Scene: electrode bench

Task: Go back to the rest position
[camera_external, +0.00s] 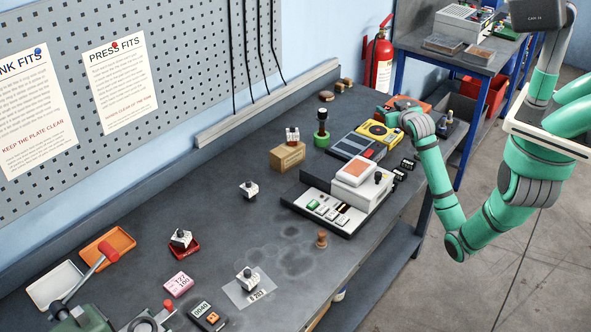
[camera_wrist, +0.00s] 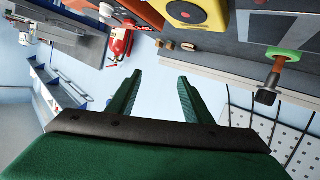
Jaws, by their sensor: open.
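My gripper (camera_wrist: 157,82) shows in the wrist view as two dark green fingers standing apart, with nothing between them. In the external view my green arm comes in from the right and bends low beside the bench. Its wrist end is above the far right part of the bench, near a yellow device (camera_external: 379,132); the fingers cannot be made out there. The wrist view is turned over, with the yellow device (camera_wrist: 190,12) at the top and open blue wall beyond the fingers.
A white press-like device (camera_external: 340,200) stands near the front edge. A red extinguisher (camera_external: 378,62) is behind.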

